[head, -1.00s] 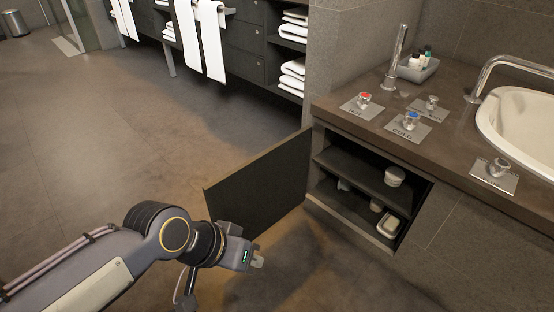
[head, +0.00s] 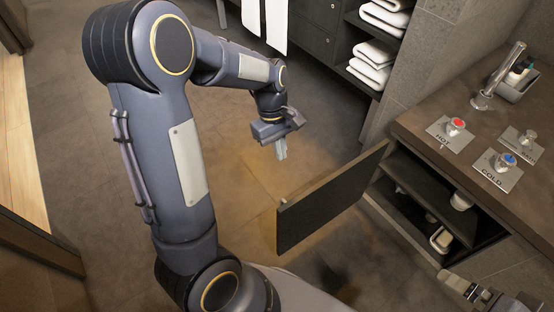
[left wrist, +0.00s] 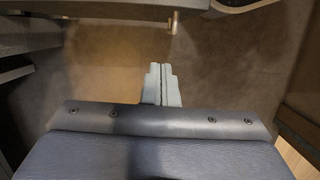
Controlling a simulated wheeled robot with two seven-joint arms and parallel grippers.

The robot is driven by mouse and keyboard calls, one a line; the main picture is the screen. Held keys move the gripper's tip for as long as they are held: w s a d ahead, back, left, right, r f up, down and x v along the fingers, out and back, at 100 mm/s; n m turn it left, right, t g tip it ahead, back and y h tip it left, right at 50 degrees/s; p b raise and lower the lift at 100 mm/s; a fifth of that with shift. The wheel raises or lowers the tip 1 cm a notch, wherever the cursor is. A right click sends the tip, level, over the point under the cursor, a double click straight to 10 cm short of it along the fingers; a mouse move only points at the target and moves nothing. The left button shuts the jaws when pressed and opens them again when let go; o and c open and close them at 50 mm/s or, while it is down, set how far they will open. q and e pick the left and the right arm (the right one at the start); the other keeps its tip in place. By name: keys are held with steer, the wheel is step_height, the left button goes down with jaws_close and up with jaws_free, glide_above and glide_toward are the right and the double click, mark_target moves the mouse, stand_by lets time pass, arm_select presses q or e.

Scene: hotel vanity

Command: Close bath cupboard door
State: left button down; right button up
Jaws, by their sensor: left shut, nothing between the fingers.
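The bath cupboard door (head: 325,208) is a dark panel standing wide open, swung out from the cupboard (head: 405,205) under the counter. A small knob (head: 284,202) is near its free edge. My left gripper (head: 281,152) is shut and empty, beyond the door's free edge on its outer side, apart from it in the head view. In the left wrist view its closed fingers (left wrist: 162,85) point over the floor, with a small pale knob (left wrist: 173,22) above them. What seems to be my right gripper (head: 472,291) shows partly at the lower right; its jaws are unclear.
The counter (head: 425,115) carries hot and cold taps and a toiletry tray (head: 517,85). White items sit on the cupboard shelves. A towel shelf unit (head: 325,35) stands at the back. The floor (head: 220,140) left of the door is clear.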

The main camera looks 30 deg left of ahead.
arm_select(q)
steer(key=s+d+f+b, duration=0.2)
steer(key=d+f+b, duration=0.3)
steer(key=f, duration=0.4)
steer(key=shift+s+d+f+b, duration=0.3)
steer(key=shift+d+f+b, duration=0.1)
steer(key=shift+b, duration=0.25)
steer(key=shift+d, duration=0.1)
